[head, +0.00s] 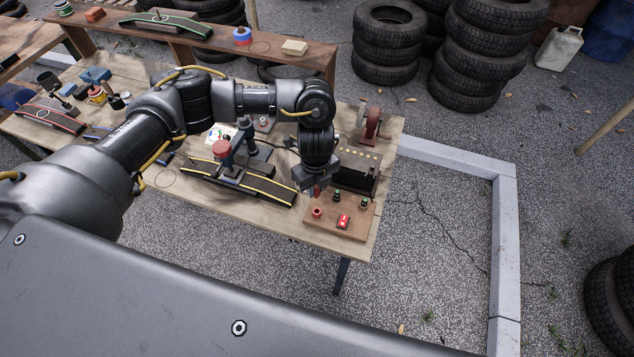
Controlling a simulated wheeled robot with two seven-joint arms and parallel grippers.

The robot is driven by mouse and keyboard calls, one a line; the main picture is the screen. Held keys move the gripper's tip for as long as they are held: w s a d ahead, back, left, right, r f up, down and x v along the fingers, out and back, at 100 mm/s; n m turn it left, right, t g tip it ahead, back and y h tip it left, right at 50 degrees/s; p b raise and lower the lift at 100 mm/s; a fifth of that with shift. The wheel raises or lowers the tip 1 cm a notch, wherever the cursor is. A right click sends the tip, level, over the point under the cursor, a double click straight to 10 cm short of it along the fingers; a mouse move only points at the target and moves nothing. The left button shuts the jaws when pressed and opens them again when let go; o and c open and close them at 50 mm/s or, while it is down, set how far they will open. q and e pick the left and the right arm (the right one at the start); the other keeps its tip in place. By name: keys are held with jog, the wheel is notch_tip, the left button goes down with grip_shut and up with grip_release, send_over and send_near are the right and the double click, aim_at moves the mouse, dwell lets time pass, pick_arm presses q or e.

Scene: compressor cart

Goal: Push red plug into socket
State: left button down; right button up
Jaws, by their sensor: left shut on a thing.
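My left gripper (313,192) points down over a brown wooden board (325,230) at the front right corner of the workbench. It is shut on a small red thing, which looks like the red plug (317,191); the fingers hide most of it. A small round red socket (317,212) is on the board just below the fingertips. A gap seems to show between them, but I cannot tell the exact height. My right gripper is not in view.
A red switch (343,221) and dark green-topped posts (364,203) share the board. A dark box (356,172) stands behind it. A black device with yellow stripes (268,190) lies left. Tyre stacks (478,50) stand beyond the bench.

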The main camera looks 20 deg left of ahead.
aim_at(317, 197)
pick_arm(q)
jog(key=shift+s+d+f+m, duration=0.2)
jog(key=shift+f+m, duration=0.25)
jog(key=shift+m, duration=0.25)
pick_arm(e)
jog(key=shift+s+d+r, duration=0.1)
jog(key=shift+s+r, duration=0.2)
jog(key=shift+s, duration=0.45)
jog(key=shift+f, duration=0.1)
